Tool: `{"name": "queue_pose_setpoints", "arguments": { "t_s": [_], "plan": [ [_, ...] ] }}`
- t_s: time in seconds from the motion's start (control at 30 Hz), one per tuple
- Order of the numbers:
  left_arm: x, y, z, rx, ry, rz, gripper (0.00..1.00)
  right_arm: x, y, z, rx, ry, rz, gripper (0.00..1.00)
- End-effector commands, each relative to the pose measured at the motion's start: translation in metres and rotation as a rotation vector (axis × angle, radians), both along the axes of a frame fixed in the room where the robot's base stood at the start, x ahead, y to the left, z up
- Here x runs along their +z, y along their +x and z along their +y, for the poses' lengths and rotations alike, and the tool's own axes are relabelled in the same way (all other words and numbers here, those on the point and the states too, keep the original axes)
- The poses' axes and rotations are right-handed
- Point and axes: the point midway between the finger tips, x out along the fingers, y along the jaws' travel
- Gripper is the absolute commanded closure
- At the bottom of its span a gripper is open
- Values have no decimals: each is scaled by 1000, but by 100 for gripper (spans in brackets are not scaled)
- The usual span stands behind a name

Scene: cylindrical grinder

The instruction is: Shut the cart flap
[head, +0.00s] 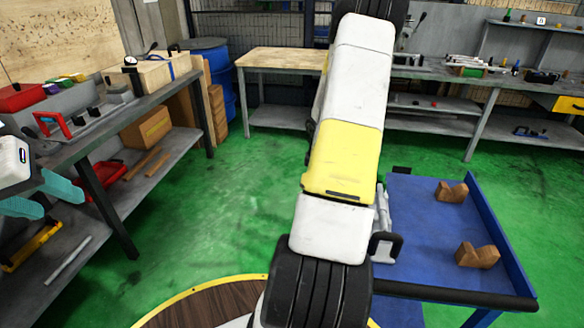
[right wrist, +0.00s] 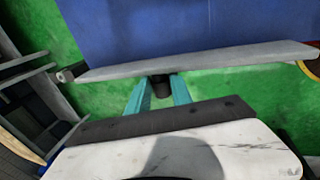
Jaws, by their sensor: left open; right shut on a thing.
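A blue cart (head: 425,225) stands at the right in the head view. What looks like the cart flap is the blue panel (right wrist: 200,28) with a pale grey edge strip (right wrist: 230,59) in the right wrist view. A dark knob (right wrist: 161,84) shows just below that strip. My right gripper (right wrist: 159,92) has its teal fingers shut on the knob. In the head view my right arm covers the middle, and the right gripper is hidden. My left gripper (head: 42,197) is open and empty at the left edge, beside a grey workbench.
Two brown blocks (head: 478,255) lie on the cart top. The grey workbench (head: 120,128) at the left holds tools and boxes. A wooden-topped table (head: 275,60) and a blue barrel (head: 215,70) stand behind. Green floor (head: 225,185) lies open between.

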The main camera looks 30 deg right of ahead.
Motion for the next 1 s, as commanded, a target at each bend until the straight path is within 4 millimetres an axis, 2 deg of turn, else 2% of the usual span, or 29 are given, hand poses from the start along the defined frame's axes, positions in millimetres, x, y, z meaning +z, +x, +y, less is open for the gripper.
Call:
{"name": "queue_pose_setpoints", "arguments": {
  "t_s": [0.5,0.53,0.63,1.0],
  "plan": [
    [0,0,0,0,0,0,52,0,0,-1,-2,10,-10,100],
    [0,0,0,0,0,0,52,0,0,-1,-3,9,-10,70],
    [0,0,0,0,0,0,52,0,0,-1,-2,9,-9,52],
    [0,0,0,0,0,0,52,4,-1,0,-1,9,-9,52]
  ]
}}
